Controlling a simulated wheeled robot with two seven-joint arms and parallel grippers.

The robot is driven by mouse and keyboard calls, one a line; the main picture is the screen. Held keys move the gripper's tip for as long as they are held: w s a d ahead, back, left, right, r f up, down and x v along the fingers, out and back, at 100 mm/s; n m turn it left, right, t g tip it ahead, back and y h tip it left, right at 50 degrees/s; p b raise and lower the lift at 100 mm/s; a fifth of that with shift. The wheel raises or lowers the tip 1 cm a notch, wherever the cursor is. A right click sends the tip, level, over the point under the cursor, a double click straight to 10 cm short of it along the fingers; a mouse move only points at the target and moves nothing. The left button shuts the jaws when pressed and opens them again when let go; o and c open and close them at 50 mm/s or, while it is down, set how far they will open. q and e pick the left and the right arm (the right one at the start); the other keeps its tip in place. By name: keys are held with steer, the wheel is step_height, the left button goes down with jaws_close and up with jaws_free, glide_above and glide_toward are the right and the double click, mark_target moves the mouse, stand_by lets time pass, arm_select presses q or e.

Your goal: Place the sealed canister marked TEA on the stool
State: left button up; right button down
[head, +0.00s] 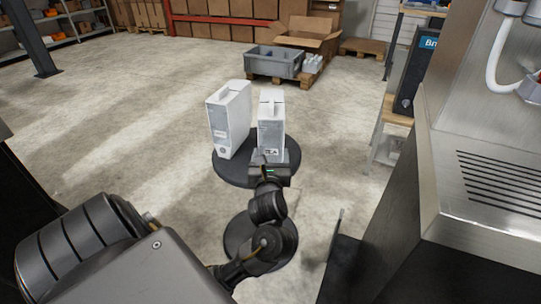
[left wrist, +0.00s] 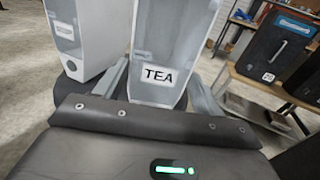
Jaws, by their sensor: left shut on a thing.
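The pale canister marked TEA (left wrist: 158,74) stands between the two fingers of my left gripper (head: 270,160) in the left wrist view. The gripper is shut on it. In the head view this canister (head: 271,121) is upright over the right part of the round dark stool (head: 229,174). I cannot tell whether its bottom touches the seat, as my gripper hides part of it. A second pale canister (head: 229,118) stands to its left on the stool, close beside it; its label is not readable. My right gripper is not in view.
A steel machine (head: 478,180) stands at the right, with a shelf holding dark containers (head: 408,75) behind it. A grey crate (head: 273,63) and an open cardboard box (head: 307,37) are farther back. The floor left of the stool is clear.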

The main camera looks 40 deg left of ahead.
arm_select(q)
steer(key=o, duration=1.3)
